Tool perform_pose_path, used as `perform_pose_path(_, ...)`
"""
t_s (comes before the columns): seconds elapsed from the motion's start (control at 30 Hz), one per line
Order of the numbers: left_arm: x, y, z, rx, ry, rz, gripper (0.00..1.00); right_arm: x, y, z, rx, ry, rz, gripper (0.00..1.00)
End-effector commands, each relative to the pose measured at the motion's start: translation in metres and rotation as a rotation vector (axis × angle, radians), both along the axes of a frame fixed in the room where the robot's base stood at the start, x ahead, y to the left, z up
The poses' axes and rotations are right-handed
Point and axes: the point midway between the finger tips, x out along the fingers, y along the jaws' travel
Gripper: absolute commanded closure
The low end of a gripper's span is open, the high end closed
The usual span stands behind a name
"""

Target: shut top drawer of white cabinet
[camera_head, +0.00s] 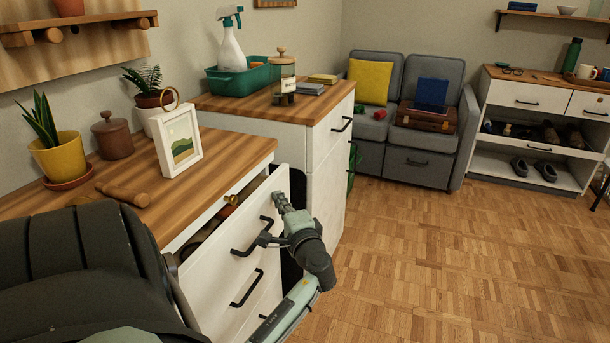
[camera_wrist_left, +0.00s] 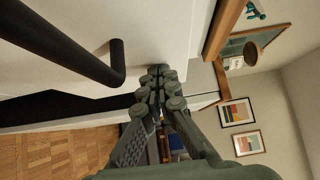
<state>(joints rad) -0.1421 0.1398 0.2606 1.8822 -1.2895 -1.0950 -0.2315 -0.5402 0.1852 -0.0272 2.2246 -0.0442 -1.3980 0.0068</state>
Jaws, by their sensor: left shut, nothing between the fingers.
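The white cabinet (camera_head: 186,232) has a wooden top, and its top drawer (camera_head: 225,235) is pulled out partway. Inside it, dark contents and a small orange-brown item show through the gap. A black handle (camera_head: 256,241) is on the drawer front; in the left wrist view the handle (camera_wrist_left: 85,48) is large at upper left. My left gripper (camera_head: 278,198) is shut and empty, its fingertips at the right part of the drawer front. In the left wrist view the closed fingertips (camera_wrist_left: 158,73) are against or very close to the white front; contact is unclear. My right gripper is not in view.
A lower drawer handle (camera_head: 247,288) sits below. A second white cabinet (camera_head: 325,150) stands close beyond. The parquet floor (camera_head: 440,260) at right is clear.

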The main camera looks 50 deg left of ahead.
Motion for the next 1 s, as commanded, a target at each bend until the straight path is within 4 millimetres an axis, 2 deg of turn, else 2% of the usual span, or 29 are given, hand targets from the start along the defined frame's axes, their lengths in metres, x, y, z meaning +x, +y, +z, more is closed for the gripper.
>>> perform_pose_path(0.13, -0.013, 0.022, 0.000, 0.002, 0.002, 0.000, 1.00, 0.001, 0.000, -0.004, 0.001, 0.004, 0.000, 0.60)
perform_pose_path(0.33, -0.021, 0.039, 0.000, 0.000, 0.000, -0.001, 1.00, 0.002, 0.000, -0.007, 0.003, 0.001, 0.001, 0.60)
perform_pose_path(1.0, -0.025, 0.047, 0.000, 0.002, 0.001, 0.008, 1.00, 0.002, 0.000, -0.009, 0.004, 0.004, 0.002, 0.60)
